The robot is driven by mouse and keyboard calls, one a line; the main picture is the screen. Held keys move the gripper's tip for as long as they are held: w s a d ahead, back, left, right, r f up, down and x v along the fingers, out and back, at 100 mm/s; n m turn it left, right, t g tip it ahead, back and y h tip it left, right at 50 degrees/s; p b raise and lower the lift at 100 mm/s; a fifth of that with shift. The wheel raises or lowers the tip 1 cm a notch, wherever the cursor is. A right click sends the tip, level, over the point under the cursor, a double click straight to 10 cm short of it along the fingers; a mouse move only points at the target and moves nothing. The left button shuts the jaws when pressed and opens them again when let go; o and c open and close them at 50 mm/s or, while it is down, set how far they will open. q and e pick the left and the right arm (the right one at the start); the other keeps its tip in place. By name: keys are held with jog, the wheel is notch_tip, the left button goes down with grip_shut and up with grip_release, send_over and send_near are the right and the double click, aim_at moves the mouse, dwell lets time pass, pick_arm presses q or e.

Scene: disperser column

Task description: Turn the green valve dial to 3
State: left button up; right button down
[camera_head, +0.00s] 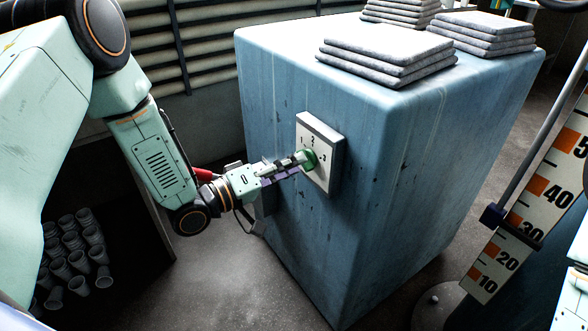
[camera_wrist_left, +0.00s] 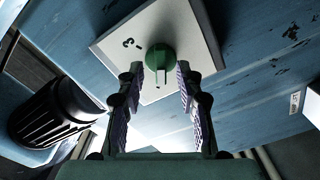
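The green valve dial (camera_head: 310,159) is on a pale square plate (camera_head: 326,178) fixed to the side of a blue cabinet. The plate reads 1 on the left, 2 at the top and 3 on the right. My left gripper (camera_head: 299,161) reaches the dial from the left and partly hides it. In the left wrist view, the dial (camera_wrist_left: 161,58) has a narrow raised grip between the two fingers (camera_wrist_left: 160,80). The fingers are apart, with gaps on both sides of the grip. Which number the dial points at cannot be told. My right gripper is out of view.
The blue cabinet (camera_head: 400,170) fills the middle, with grey stacked slabs (camera_head: 385,55) on top. A tall numbered scale (camera_head: 525,215) stands at the right. Several grey cups (camera_head: 75,250) sit in a dark recess at lower left. Floor shows in front of the cabinet.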

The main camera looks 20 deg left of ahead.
pick_arm(q)
jog(key=shift+w+d, duration=0.35)
jog(key=shift+w, duration=0.2)
grip_shut()
